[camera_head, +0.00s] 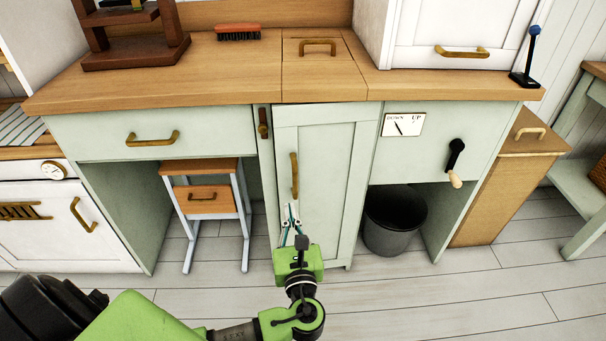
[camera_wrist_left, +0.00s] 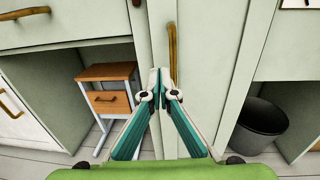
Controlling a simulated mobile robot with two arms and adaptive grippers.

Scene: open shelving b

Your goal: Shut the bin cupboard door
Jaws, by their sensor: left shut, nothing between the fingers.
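The bin cupboard door (camera_head: 332,180) is a narrow pale green panelled door under the wooden worktop. It appears close to its frame; I cannot tell whether it is fully flush. Its upright brass handle (camera_head: 294,176) is near its left edge and also shows in the left wrist view (camera_wrist_left: 172,55). My left gripper (camera_head: 291,210) is shut and empty, its fingertips just below the handle, in front of the door's left part. In the left wrist view the fingertips (camera_wrist_left: 159,75) meet left of the handle's lower end. I cannot tell whether they touch the door. My right gripper is not in view.
A brown latch (camera_head: 263,123) is on the frame left of the door. A grey bin (camera_head: 394,222) stands in the open bay at right, below a crank handle (camera_head: 455,160). A small drawer stool (camera_head: 205,197) stands in the left bay. The floor in front is mostly clear.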

